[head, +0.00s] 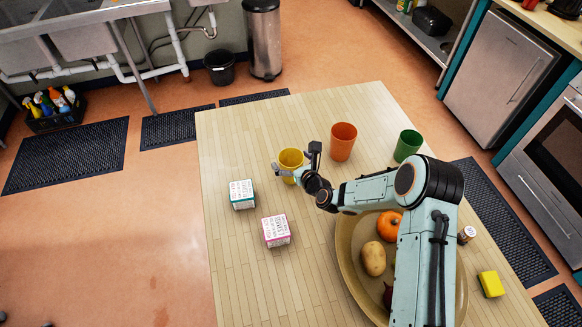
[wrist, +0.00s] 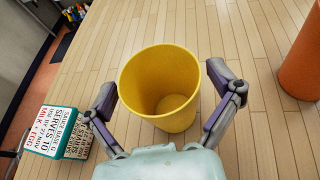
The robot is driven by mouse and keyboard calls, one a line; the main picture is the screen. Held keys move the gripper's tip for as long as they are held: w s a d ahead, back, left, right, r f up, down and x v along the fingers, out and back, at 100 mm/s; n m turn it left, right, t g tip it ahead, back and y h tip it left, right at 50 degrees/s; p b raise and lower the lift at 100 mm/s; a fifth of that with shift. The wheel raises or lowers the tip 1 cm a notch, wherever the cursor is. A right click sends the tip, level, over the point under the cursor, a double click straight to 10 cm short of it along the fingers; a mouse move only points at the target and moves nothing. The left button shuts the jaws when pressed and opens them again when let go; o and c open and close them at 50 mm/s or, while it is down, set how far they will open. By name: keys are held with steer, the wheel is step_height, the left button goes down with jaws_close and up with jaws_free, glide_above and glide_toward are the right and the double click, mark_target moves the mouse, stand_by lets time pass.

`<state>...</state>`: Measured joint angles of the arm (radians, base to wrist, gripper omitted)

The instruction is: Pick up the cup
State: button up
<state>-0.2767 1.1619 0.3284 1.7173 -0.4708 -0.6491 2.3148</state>
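A yellow cup (head: 290,158) stands upright on the wooden table, and it fills the middle of the wrist view (wrist: 160,85). It looks empty inside. My gripper (head: 296,163) is at the cup, its fingers spread wide. In the wrist view my gripper (wrist: 163,80) has one finger on each side of the cup. The right finger is close to the cup's wall, and the left finger is near its lower left side. I cannot tell whether either finger touches it. An orange cup (head: 343,141) and a green cup (head: 407,145) stand further right.
A teal-edged box (head: 242,194) and a pink-edged box (head: 276,230) stand left and front of the yellow cup. A large bowl (head: 347,255) with a potato and an orange item lies under my arm. A yellow sponge (head: 491,284) is at the right. The table's left side is mostly clear.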

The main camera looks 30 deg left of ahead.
steer(key=c, duration=0.6)
steer(key=shift+r, duration=0.1)
steer(key=shift+c, duration=0.3)
steer(key=shift+r, duration=0.3)
step_height(320, 180, up, 3)
steer(key=shift+f, duration=0.15)
steer(key=s+d+r, duration=0.9)
steer(key=s, duration=0.1)
steer(key=shift+s+r, duration=0.25)
steer(key=shift+s, duration=0.1)
